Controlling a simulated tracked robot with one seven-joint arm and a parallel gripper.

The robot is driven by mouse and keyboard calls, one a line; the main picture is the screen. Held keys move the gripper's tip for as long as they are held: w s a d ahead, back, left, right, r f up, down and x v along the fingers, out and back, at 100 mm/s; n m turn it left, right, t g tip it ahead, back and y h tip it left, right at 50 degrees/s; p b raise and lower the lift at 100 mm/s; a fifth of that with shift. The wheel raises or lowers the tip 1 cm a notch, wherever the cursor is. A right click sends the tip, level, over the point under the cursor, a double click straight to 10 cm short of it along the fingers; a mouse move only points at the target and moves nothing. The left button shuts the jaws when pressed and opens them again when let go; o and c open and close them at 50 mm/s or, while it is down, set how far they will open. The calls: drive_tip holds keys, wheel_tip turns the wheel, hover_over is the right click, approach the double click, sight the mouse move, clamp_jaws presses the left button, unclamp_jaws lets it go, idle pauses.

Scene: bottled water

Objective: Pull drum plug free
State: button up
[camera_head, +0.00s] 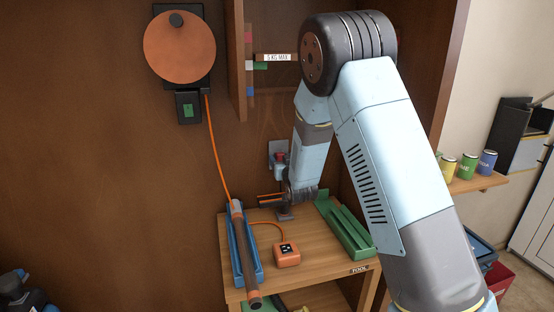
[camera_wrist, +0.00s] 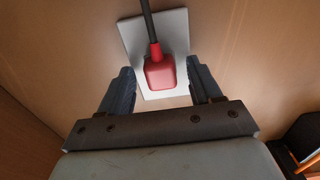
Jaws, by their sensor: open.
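A red plug (camera_wrist: 160,73) with a dark cable sits against a pale wall plate (camera_wrist: 176,30) in the wrist view. In the head view the red plug (camera_head: 279,157) and the grey plate (camera_head: 272,147) show on the wood wall behind the small table. My gripper (camera_wrist: 158,68) is open, with one finger on each side of the plug and a gap showing on both sides. In the head view my gripper (camera_head: 284,180) is small and partly hidden by its own wrist. An orange cable drum (camera_head: 180,50) hangs on the wall at upper left.
The wooden table (camera_head: 305,240) holds a blue tray (camera_head: 256,262) with a long tube (camera_head: 244,255), an orange box (camera_head: 287,254) and a green tray (camera_head: 345,225). A shelf with several cups (camera_head: 468,167) is at right. A wooden side panel (camera_head: 236,60) stands left of my arm.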

drive_tip(key=shift+c, duration=0.3)
clamp_jaws()
idle(0.7)
drive_tip(key=shift+s, duration=0.15)
drive_tip(key=shift+v, duration=2.85)
drive_tip(key=shift+r, duration=0.1)
